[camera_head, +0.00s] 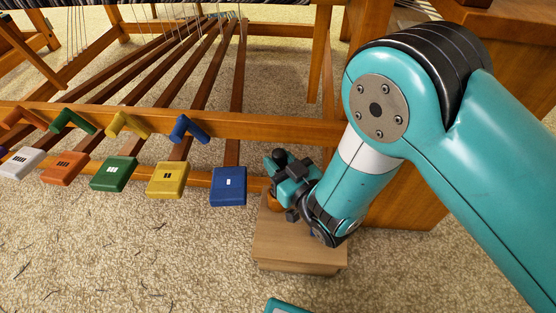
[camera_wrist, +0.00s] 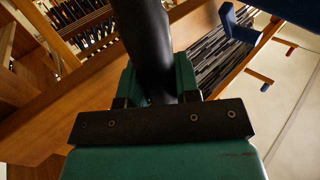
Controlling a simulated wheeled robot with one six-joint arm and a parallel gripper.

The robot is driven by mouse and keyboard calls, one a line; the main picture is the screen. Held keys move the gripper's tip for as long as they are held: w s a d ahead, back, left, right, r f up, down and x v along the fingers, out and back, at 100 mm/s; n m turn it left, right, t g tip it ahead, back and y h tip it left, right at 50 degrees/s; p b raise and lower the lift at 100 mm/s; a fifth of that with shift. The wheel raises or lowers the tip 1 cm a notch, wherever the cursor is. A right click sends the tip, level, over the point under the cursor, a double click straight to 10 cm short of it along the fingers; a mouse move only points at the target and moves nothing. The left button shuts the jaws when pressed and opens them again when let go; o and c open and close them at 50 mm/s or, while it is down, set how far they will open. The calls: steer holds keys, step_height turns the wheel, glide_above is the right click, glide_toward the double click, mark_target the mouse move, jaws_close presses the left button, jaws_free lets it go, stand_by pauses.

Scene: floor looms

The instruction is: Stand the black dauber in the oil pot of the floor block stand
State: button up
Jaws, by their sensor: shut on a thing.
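My gripper (camera_head: 287,183) is shut on the black dauber, low over the floor block stand. In the wrist view the dauber (camera_wrist: 146,38) is a thick dark shaft between the green fingers. In the head view a dark knob, likely its top (camera_head: 280,157), shows above the fingers. The floor block stand (camera_head: 300,252) is a light wooden block on the carpet. A small orange-brown round piece, likely the oil pot (camera_head: 273,202), shows at its back left under my gripper, mostly hidden. I cannot tell whether the dauber's lower end is inside it.
A wooden loom frame (camera_head: 200,122) stands behind the stand. Its pedals, including blue (camera_head: 228,187), yellow (camera_head: 167,180) and green (camera_head: 113,174), lie to the left. A wooden loom post (camera_head: 405,208) stands right of it. Carpet (camera_head: 130,255) in front is open.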

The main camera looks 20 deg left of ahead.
steer(key=shift+f, duration=0.15)
steer(key=shift+f+b, duration=1.65)
steer(key=shift+f, duration=0.7)
steer(key=o, duration=1)
